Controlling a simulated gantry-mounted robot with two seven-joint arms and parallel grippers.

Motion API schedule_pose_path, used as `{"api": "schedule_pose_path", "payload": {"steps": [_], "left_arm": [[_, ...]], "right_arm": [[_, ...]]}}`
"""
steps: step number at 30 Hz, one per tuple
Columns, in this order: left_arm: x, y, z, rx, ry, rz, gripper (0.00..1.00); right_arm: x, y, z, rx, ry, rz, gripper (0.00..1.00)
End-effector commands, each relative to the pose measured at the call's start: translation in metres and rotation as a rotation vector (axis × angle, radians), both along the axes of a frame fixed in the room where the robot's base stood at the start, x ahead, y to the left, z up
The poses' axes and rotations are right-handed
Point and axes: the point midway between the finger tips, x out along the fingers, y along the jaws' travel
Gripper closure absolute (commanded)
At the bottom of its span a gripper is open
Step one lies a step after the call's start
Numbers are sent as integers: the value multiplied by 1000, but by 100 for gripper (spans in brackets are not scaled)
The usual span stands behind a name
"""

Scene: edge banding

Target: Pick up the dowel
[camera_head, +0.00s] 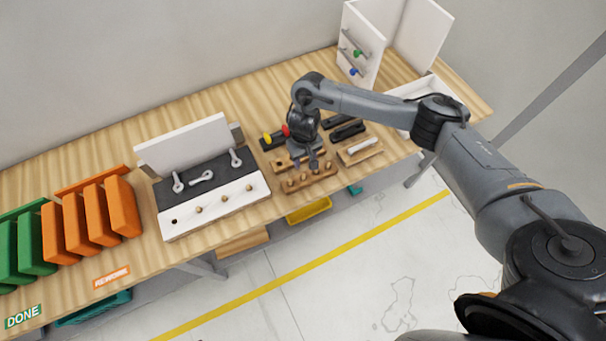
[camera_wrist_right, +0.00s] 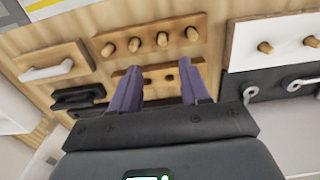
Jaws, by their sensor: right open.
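My right gripper (camera_head: 312,164) points down over the wooden blocks in the middle of the bench. In the right wrist view its two fingers (camera_wrist_right: 158,92) are apart with no dowel between them. Several short wooden dowels (camera_wrist_right: 162,39) stand in a row in a wooden block (camera_wrist_right: 190,51), just beyond the fingertips. This block also shows in the head view (camera_head: 318,184), below the gripper. A white panel (camera_head: 235,208) to the left carries more dowels (camera_head: 224,197) and one dark empty hole. My left gripper is not in view.
A wooden block with dark holes (camera_wrist_right: 160,80) lies between the fingers in the wrist view. A block with a white handle (camera_head: 361,149) and black handles (camera_head: 347,131) are to the right. Orange panels (camera_head: 95,215) and a white cabinet (camera_head: 365,40) stand on the bench.

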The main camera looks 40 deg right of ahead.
Motion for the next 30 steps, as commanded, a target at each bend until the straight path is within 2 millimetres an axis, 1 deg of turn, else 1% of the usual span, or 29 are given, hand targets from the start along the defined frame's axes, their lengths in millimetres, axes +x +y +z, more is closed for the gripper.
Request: {"api": "schedule_pose_path", "payload": {"steps": [1,3,6,9,16,24,27,30], "left_arm": [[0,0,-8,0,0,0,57],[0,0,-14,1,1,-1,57],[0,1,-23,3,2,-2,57],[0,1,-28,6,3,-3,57],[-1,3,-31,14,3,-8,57],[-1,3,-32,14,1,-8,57],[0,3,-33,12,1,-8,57],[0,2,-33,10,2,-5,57]], "right_arm": [[-1,1,-12,1,2,-1,54],[0,1,-22,1,2,-2,54],[0,1,-36,2,0,-1,54],[0,1,-44,1,0,0,54],[0,2,-53,1,0,0,54],[-1,5,-86,1,0,-1,54],[-1,4,-95,1,0,-1,54],[-1,5,-99,1,-2,0,54]]}}
